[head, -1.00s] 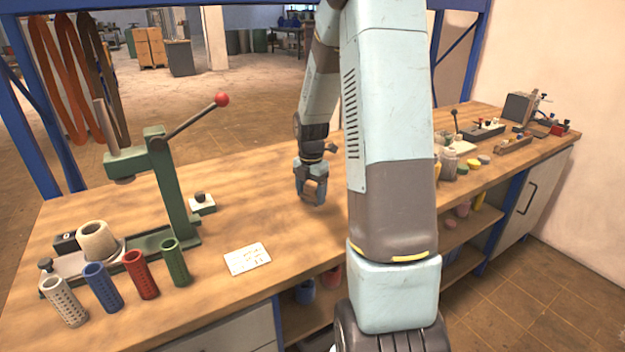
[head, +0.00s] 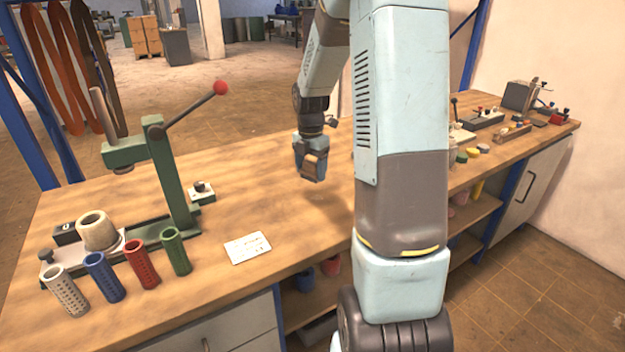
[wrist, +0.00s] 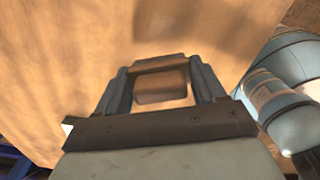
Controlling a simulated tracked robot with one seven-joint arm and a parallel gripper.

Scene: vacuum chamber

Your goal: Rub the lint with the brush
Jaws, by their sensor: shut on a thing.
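My gripper (head: 313,172) is over the middle of the wooden workbench top (head: 255,200), pointing down, in the head view. In the wrist view my gripper (wrist: 161,85) has its two blue-grey fingers closed on a brown, wood-coloured block, which looks like the brush (wrist: 160,86). The brush also shows at the fingertips in the head view (head: 315,165). Its bristles are not visible. It is close to the bench top; I cannot tell whether it touches. I cannot make out any lint on the bench.
A green lever press (head: 172,180) with a red-knobbed handle stands left. Several coloured perforated sleeves (head: 141,265) line the front left, beside a white card (head: 247,247). Small pots and fixtures (head: 485,120) stand at the right, partly behind my arm. The bench middle is clear.

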